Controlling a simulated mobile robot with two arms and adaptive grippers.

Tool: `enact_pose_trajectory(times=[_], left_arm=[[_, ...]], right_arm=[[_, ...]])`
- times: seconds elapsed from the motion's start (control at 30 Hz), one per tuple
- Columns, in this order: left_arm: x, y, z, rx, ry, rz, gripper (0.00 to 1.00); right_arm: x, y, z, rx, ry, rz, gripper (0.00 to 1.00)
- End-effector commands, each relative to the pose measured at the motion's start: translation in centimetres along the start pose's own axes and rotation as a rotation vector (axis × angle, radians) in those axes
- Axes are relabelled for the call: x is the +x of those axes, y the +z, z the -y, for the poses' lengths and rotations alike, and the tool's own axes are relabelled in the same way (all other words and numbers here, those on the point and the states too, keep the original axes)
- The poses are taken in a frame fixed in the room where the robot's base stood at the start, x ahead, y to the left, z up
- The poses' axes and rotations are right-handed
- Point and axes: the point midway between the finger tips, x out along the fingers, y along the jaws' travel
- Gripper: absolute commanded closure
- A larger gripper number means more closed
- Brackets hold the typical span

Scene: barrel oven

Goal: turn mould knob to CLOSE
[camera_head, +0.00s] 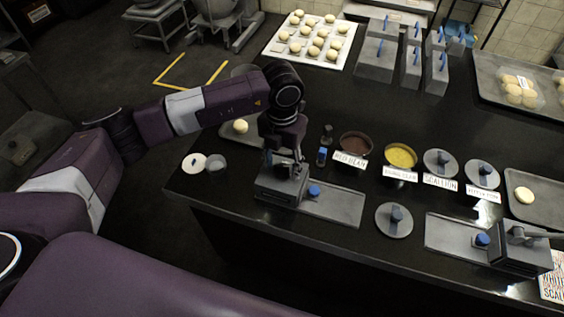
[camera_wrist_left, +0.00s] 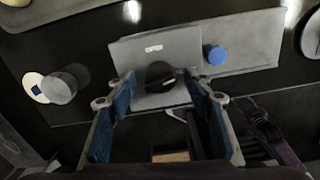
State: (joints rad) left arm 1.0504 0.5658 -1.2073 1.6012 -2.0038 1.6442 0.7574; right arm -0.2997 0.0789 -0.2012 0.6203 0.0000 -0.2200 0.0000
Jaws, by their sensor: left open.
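The mould (camera_head: 268,193) is a grey metal block with a flat plate, near the front edge of the black counter. In the left wrist view, its round black knob (camera_wrist_left: 160,76) sits on the grey block (camera_wrist_left: 130,55), below a small white label too small to read surely. My left gripper (camera_head: 284,168) is over the block; in the left wrist view its open fingers (camera_wrist_left: 162,88) stand on either side of the knob. I cannot tell whether they touch it. The arm hides the knob in the head view. My right gripper is in neither view.
A blue knob (camera_head: 314,192) stands on the plate beside the block. A clear cup (camera_head: 216,163) and a white disc (camera_head: 194,162) lie left of it. Filling bowls (camera_head: 401,156) and lidded pots stand behind. A second press (camera_head: 520,247) is at the right.

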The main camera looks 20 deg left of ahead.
Motion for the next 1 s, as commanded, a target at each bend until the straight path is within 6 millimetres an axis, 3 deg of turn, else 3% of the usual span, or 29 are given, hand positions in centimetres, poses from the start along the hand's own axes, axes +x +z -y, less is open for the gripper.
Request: enact_pose_trajectory(times=[0.23, 0.6, 0.73, 1.0], left_arm=[[0.1, 0.0, 0.0, 0.000, -0.001, 0.000, 0.55], [0.1, 0.0, 0.0, -0.001, -0.001, 0.000, 0.95], [0.3, 0.0, 0.0, 0.020, -0.001, 0.001, 0.95], [0.4, 0.1, 0.0, 0.205, 0.000, 0.004, 0.95]], right_arm=[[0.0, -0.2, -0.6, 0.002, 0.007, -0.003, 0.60], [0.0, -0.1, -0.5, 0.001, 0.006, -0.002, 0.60], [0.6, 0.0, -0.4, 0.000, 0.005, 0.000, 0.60], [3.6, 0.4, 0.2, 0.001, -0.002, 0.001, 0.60]])
